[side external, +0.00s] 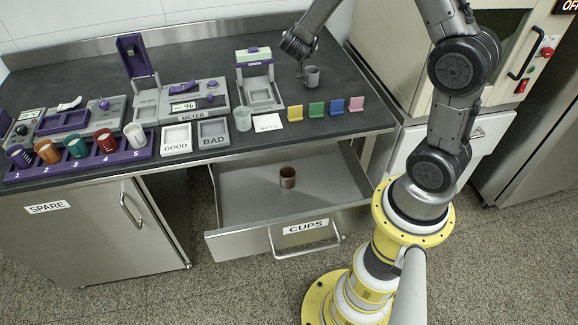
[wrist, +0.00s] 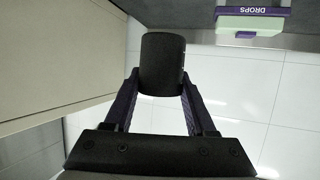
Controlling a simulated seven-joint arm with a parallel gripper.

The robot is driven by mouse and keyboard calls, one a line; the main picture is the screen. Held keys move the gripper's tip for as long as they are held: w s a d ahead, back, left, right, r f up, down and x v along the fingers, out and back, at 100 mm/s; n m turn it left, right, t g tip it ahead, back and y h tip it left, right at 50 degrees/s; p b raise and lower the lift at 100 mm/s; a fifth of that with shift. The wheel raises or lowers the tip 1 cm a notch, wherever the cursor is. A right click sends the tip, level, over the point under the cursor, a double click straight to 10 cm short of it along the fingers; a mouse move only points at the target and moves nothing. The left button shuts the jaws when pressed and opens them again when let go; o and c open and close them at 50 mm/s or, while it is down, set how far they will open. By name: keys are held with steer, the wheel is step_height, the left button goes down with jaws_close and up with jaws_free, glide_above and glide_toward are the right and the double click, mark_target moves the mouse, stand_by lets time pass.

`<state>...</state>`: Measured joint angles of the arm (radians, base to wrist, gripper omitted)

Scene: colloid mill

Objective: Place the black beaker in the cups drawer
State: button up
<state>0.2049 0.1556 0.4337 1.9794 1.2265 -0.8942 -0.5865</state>
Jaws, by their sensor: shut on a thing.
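My gripper (wrist: 162,85) is shut on the black beaker (wrist: 162,62), with one finger on each side of it in the wrist view. In the side view the beaker (side external: 312,76) shows dark grey below my wrist, over the back right of the counter. I cannot tell whether it touches the counter. The cups drawer (side external: 235,243), labelled CUPS, is pulled open below the counter. A brown cup (side external: 287,178) stands upright inside it, with bare drawer floor around it.
On the dark counter (side external: 350,112) stand coloured blocks (side external: 316,109), a clear beaker (side external: 243,119), GOOD and BAD trays (side external: 213,132), the drops device (side external: 258,85), a meter (side external: 190,98) and a purple rack (side external: 90,160) of cups. A cream cabinet (side external: 390,50) is at right.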

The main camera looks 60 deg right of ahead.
steer(key=s+a+m+g, duration=0.1)
steer(key=s+a, duration=0.4)
steer(key=a, duration=0.3)
steer(key=s+a+m+g+h, duration=0.15)
steer(key=s+a, duration=0.35)
steer(key=s, duration=0.6)
steer(key=s+a+m+g, duration=0.3)
steer(key=s+a, duration=0.1)
steer(key=s, duration=0.7)
step_height(320, 180, down, 18)
steer(key=shift+w+d+f, duration=1.05)
steer(key=shift+w+f, duration=1.05)
steer(key=shift+f, duration=0.1)
steer(key=shift+w+d+f, duration=1.05)
steer(key=shift+w+f, duration=1)
steer(key=shift+f, duration=0.1)
steer(key=shift+w+d+f, duration=1.05)
steer(key=shift+w+f, duration=1.05)
steer(key=shift+f, duration=0.1)
